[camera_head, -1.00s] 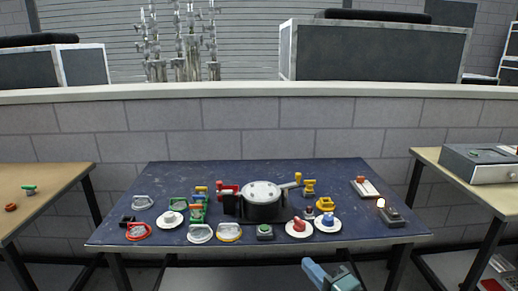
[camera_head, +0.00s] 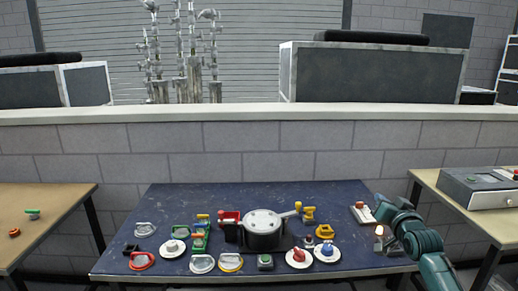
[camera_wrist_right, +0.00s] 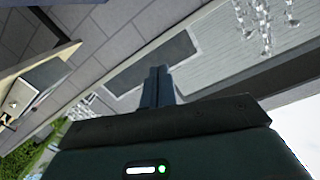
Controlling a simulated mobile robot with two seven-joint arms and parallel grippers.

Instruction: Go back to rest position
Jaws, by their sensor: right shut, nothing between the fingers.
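My right arm comes in from the lower right in the head view. Its teal gripper (camera_head: 381,202) is over the right end of the blue table, in front of part of the things there. In the right wrist view the two fingers of this gripper (camera_wrist_right: 158,72) lie together, with nothing between them. The wrist view looks tilted toward the wall and the shutter, away from the table. My left gripper is in neither view.
The blue table (camera_head: 170,201) holds a pot (camera_head: 263,232), several coloured handles, knobs and buttons. A small lit lamp (camera_head: 379,230) is close beside my right arm. A wooden table (camera_head: 55,205) stands left; another with a grey box (camera_head: 480,186) stands right.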

